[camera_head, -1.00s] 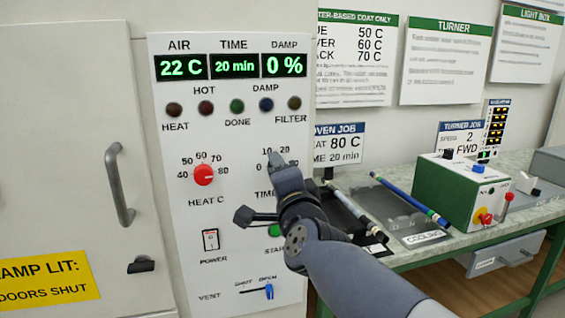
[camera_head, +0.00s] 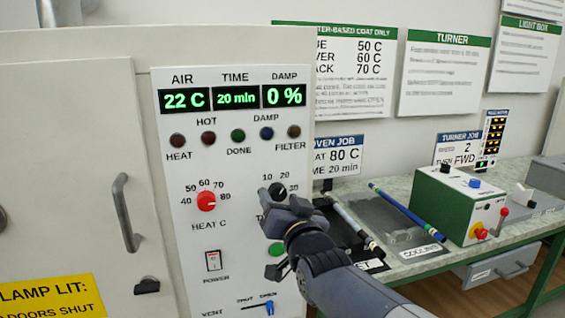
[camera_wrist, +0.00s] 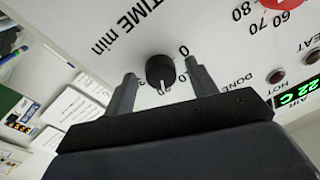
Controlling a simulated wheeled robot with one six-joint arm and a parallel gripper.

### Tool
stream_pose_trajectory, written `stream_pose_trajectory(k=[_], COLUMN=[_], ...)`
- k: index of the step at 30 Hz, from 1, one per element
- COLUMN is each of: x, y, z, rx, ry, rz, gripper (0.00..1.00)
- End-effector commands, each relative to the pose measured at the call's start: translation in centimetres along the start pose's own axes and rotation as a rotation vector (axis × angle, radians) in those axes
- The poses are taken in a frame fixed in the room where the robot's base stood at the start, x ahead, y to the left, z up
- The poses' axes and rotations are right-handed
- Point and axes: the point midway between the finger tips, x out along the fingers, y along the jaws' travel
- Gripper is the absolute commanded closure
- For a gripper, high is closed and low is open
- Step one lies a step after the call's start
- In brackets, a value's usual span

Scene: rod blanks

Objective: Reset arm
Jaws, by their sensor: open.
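My gripper (camera_head: 276,203) is in front of the oven's control panel (camera_head: 165,95), below and beside the black time knob (camera_head: 278,190). In the wrist view my gripper's two fingers (camera_wrist: 160,85) stand apart, with the time knob (camera_wrist: 160,70) showing between and beyond them. Nothing is held. Whether the fingertips touch the panel cannot be told. My arm hides part of the panel's lower right, including some of the time label and start button (camera_head: 277,249).
The red heat knob (camera_head: 206,201), power switch (camera_head: 213,261) and blue vent slider (camera_head: 269,307) are on the panel. A door handle (camera_head: 126,212) sticks out at left. At right, a bench holds rods (camera_head: 405,210) and a green turner box (camera_head: 455,205).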

Motion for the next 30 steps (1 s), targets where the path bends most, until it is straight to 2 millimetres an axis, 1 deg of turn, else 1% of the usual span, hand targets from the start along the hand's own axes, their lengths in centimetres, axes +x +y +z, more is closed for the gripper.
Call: stream_pose_trajectory(k=[1,3,18,30], x=[0.03,0.04,0.03,0.01], y=[-0.10,-0.07,0.09,0.21], z=[-0.46,-0.51,-0.58,-0.61], rx=[-0.040,-0.100,-0.508,-0.788], ry=[-0.004,-0.007,-0.032,-0.049], rz=[-0.001,-0.004,-0.029,-0.045], gripper=[0.46,0.46,0.46,0.46])
